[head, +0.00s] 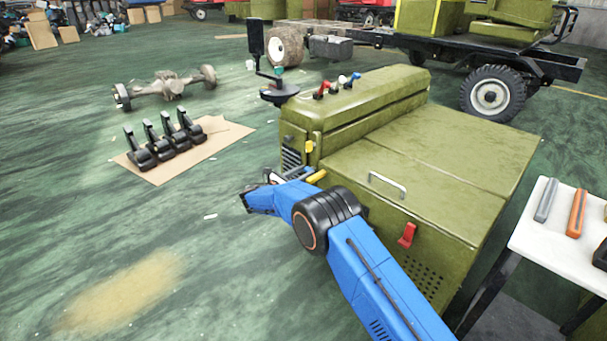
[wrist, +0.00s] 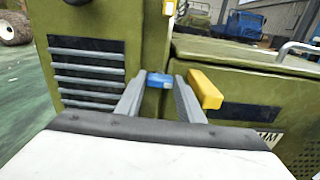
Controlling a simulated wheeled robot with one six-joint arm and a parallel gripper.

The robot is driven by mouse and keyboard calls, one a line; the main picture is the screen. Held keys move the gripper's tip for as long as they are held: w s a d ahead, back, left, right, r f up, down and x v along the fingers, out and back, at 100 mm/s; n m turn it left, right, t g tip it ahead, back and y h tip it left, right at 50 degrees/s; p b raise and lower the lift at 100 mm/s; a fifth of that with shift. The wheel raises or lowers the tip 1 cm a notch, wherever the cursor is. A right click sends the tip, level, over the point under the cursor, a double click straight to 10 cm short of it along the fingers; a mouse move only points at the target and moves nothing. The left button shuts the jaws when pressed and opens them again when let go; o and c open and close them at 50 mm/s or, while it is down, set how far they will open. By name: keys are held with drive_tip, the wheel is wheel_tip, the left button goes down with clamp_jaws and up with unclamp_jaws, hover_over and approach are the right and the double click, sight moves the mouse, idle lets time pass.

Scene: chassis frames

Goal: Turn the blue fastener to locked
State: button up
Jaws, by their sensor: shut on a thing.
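The blue fastener (wrist: 159,79) shows in the wrist view on the green cabinet's front, between my fingertips. My gripper (wrist: 161,84) is shut on it, one grey finger on each side. Much of the fastener is hidden by the fingers, and I cannot tell its exact angle. In the head view my gripper (head: 297,174) reaches the left front of the green machine (head: 430,180), and the blue fastener cannot be made out clearly there.
A yellow fastener (wrist: 205,90) sticks out close to the right finger. Another yellow one (head: 309,146) is higher up, and a red one (head: 407,235) sits on the right front. A white table (head: 555,235) stands at right. Open floor (head: 220,270) lies at left.

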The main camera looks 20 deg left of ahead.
drive_tip(key=m, duration=0.4)
drive_tip(key=shift+s, duration=0.1)
drive_tip(key=m, duration=1.3)
drive_tip(key=shift+d+f, duration=0.2)
drive_tip(key=shift+f, duration=0.05)
drive_tip(key=shift+m, duration=0.4)
drive_tip(key=shift+s, duration=0.1)
drive_tip(key=o, duration=0.8)
